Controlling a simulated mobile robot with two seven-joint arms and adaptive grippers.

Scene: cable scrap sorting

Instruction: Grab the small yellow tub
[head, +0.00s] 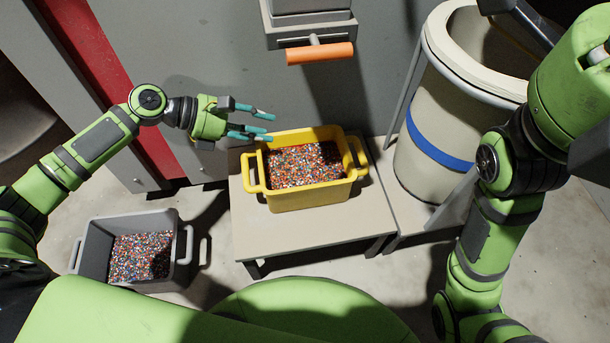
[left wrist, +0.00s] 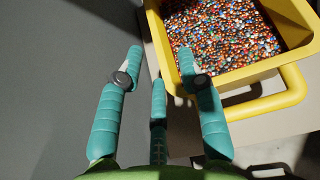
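The small yellow tub (head: 310,195) stands upright on a low beige table, filled with multicoloured granules. It has a loop handle at its left end and another at its right end. In the left wrist view the tub (left wrist: 245,75) fills the upper right, with one handle visible. My left gripper (head: 268,126) is open and empty, its teal fingers spread near the tub's back left corner. In the left wrist view the gripper (left wrist: 160,50) has two fingertips apart and a third finger between them, and nothing between them. My right gripper is out of view.
A grey tub (head: 185,258) with similar granules sits on the floor at lower left. A large cream bin with a blue band (head: 430,145) stands right of the table (head: 320,235). An orange handle (head: 320,53) juts from the grey machine behind.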

